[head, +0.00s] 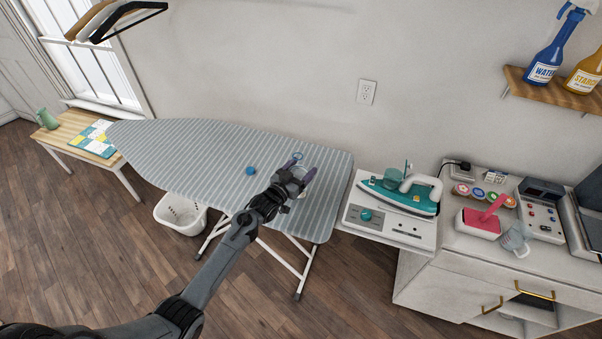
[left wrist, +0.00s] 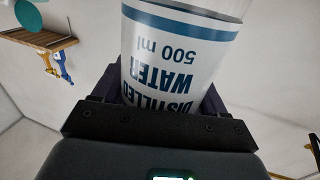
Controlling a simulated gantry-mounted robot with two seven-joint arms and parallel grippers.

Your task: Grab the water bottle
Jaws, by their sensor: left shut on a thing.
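My left gripper (head: 299,175) is over the right part of the ironing board and shut on a white water bottle (head: 298,173). The fingers hide much of the bottle in the head view. In the left wrist view the bottle (left wrist: 178,50) fills the space between the fingers. Its label has blue bands and reads "DISTILLED WATER 500 ml", upside down in that picture. I cannot tell whether its base touches the board. My right gripper is in neither view.
A teal iron (head: 400,190) stands on a white unit to the right. A wall shelf (head: 550,90) holds a blue spray bottle labelled "WATER" (head: 548,62) and an amber "STARCH" bottle (head: 585,75).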

